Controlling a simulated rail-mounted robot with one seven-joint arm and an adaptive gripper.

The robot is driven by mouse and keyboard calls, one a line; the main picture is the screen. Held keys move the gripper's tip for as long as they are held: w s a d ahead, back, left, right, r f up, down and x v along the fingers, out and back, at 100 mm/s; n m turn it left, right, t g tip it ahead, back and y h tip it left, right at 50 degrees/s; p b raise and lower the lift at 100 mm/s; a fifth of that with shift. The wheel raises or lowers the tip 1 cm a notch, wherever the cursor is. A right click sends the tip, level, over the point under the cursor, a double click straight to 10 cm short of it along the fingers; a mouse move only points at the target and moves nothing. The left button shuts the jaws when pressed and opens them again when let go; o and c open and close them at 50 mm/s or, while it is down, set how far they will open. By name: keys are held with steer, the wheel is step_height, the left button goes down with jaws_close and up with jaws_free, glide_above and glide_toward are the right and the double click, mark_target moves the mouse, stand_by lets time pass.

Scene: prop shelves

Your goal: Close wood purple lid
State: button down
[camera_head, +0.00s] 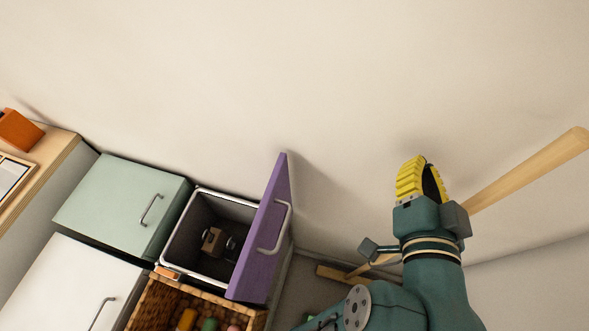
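The purple wooden lid (265,229) stands open at the right edge of a box (195,252) with a dark interior and pale rim. The lid is tilted steeply upright, with a pale curved handle (283,228) on its right-hand face. A small brown toy-like object (213,241) lies inside the box. My gripper (422,178), with yellow ribbed fingers, is to the right of the lid and clear of it. The fingers overlap in this view, so their opening is unclear. I see nothing held.
A pale green lidded box (122,205) and a white one (75,287) stand left of the open box. A wicker basket (157,301) with colourful items is in front. A wooden pole (530,170) slants behind my arm. The wall area above is clear.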

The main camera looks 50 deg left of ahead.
steer(key=s+a+f+g+y+p, duration=0.2)
steer(key=s+a+f+g+y, duration=0.25)
steer(key=f+g, duration=0.3)
steer(key=m+g+y+p, duration=0.2)
steer(key=m+y+p, duration=0.1)
glide_toward(286, 162)
steer(key=w+a, duration=0.3)
steer(key=s+a, duration=0.2)
steer(key=a, duration=0.1)
steer(key=shift+f+y, duration=0.2)
steer(key=shift+y, duration=0.05)
steer(key=shift+a, duration=0.25)
steer(key=shift+r+p, duration=0.1)
steer(key=shift+p, duration=0.25)
